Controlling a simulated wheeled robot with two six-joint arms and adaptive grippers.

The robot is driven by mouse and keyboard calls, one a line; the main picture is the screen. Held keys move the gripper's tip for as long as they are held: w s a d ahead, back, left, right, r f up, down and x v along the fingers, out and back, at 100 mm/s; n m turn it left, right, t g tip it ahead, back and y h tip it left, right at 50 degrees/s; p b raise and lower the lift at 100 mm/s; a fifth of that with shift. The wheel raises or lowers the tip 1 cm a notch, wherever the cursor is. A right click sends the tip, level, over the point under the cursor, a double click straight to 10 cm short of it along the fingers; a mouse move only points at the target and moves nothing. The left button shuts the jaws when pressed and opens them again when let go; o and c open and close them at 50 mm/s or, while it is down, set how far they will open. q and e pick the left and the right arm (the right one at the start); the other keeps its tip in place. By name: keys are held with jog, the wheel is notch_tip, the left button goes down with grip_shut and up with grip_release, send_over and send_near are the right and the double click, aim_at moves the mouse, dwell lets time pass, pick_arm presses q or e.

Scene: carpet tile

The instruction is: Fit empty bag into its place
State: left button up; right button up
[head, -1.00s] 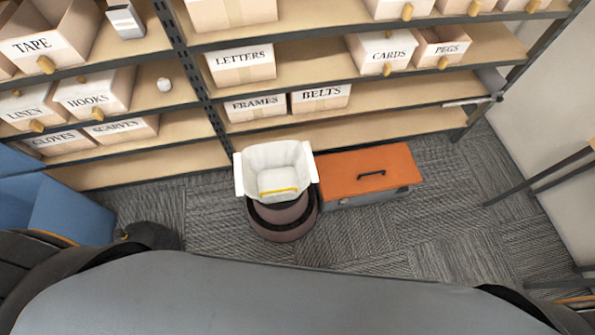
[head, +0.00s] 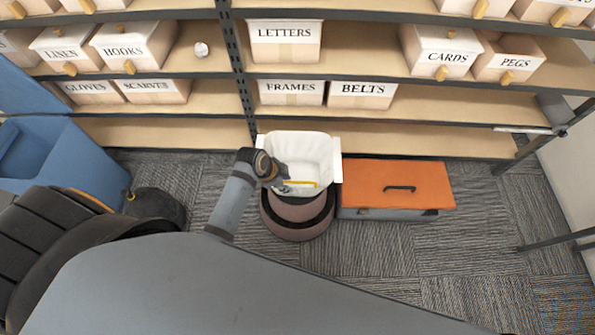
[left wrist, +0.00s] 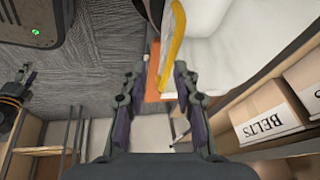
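The white bag (head: 305,150) is open at the top and looks empty, with a yellow strip (head: 301,183) on its near side. It sits on a round brown-mauve base (head: 298,222) on the carpet. My left gripper (head: 284,184) is at the bag's near left side, by the yellow strip. In the left wrist view my left gripper (left wrist: 157,68) has its fingers apart; the yellow strip (left wrist: 173,45) lies close to the right-hand fingertip, contact unclear. A dark shape at that view's left edge looks like my right gripper (left wrist: 22,85); its fingers are too small to read.
An orange-topped box (head: 395,185) with a black handle stands right beside the base. Behind is a shelf rack (head: 425,142) with labelled boxes, including BELTS (head: 362,95) and FRAMES (head: 291,93). A blue container (head: 75,160) stands at the left.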

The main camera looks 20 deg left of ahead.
pick_arm(q)
jog(key=w+d+f+b, duration=0.1)
jog(key=f, duration=0.1)
jog(key=w+d+f+m+b, duration=0.1)
jog(key=d+f, duration=0.1)
jog(key=f, duration=0.1)
jog(key=w+d+f+m, duration=0.1)
jog(key=f, duration=0.2)
jog(key=shift+w+d+f+h+b, duration=0.1)
jog(key=shift+w+d+h+b, duration=0.2)
jog(key=shift+h+b, duration=0.1)
jog(key=shift+w+d+f, duration=0.1)
jog(key=shift+w+f, duration=0.05)
jog(key=shift+f, duration=0.15)
jog(key=shift+c, duration=0.3)
